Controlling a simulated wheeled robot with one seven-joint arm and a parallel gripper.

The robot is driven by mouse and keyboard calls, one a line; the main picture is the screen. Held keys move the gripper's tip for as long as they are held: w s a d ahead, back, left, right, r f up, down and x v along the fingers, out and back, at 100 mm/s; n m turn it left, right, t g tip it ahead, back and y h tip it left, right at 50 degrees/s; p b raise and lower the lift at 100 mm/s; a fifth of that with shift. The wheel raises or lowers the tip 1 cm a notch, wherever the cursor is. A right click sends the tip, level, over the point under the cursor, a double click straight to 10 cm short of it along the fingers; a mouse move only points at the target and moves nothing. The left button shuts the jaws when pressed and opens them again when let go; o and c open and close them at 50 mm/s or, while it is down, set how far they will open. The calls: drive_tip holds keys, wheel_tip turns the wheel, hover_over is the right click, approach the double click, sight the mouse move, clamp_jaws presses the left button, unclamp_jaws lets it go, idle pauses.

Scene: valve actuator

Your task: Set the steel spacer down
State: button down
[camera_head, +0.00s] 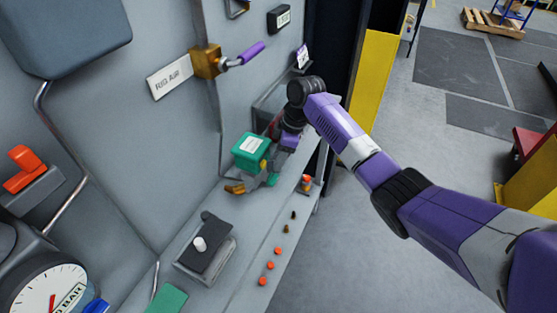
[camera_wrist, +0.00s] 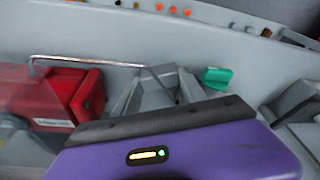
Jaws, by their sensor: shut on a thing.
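My gripper (camera_head: 289,139) is at the far part of the grey ledge, just right of the green-topped valve actuator (camera_head: 250,151). Its fingers are mostly hidden there. In the wrist view its purple body (camera_wrist: 180,150) fills the bottom. The grey fingers stick out beyond it, shut on a small grey piece, the steel spacer (camera_wrist: 158,88). The spacer blends with the fingers, so its edges are hard to make out. I cannot tell whether it touches a surface below. In the head view I cannot make out the spacer.
A grey ledge (camera_head: 262,240) carries orange and dark small parts along its right edge. A black block with a white knob (camera_head: 199,244) stands nearer. A red box (camera_wrist: 62,98) lies left in the wrist view. A purple-handled valve (camera_head: 207,61) juts from the wall.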

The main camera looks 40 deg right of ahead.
drive_tip(key=shift+s+r, duration=0.1)
drive_tip(key=shift+s, duration=0.05)
drive_tip(key=shift+s+d+r+b, duration=0.15)
drive_tip(key=shift+b, duration=0.2)
wheel_tip(320, 180, up, 6)
drive_tip(key=r+b, duration=0.1)
drive_tip(key=b, duration=0.1)
drive_tip(key=s+d, duration=0.3)
drive_tip(key=s, duration=0.6)
drive_tip(key=s+d, duration=0.3)
drive_tip(key=s, duration=0.6)
drive_tip(key=shift+d+f+p, duration=0.25)
drive_tip(key=shift+p, duration=0.15)
drive_tip(key=shift+s, duration=0.25)
